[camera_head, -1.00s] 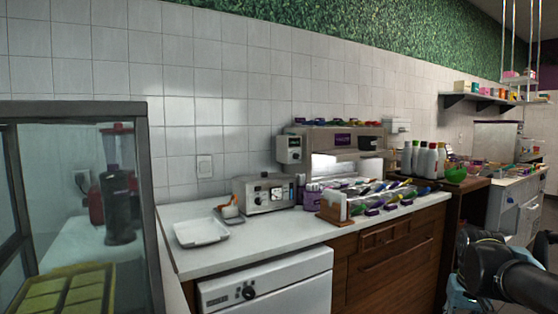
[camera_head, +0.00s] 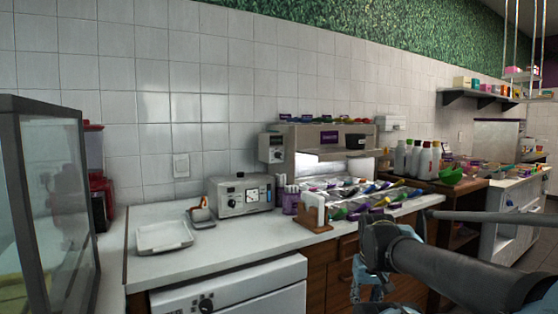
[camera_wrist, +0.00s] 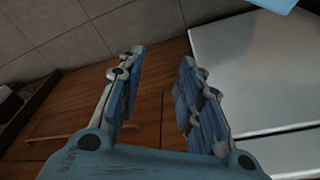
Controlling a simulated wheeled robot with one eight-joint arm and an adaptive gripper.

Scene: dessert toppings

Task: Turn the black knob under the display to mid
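A small grey control box (camera_head: 271,148) is mounted at the left of the topping station, above the counter. It has a small display with a dark round knob (camera_head: 277,156) under it. The knob's setting is too small to read. My gripper is low at the right in the head view, in front of the wooden cabinet and well apart from the box. In the wrist view my gripper (camera_wrist: 161,57) is open and empty, with its fingers spread before brown wood panels. The box and knob are not visible in the wrist view.
A grey machine (camera_head: 241,195) with a dial and knobs stands on the white counter (camera_head: 225,246). A white tray (camera_head: 163,237), a napkin holder (camera_head: 314,211) and topping bins are also there. A glass case (camera_head: 45,200) stands at the left. A white appliance (camera_head: 245,288) is below.

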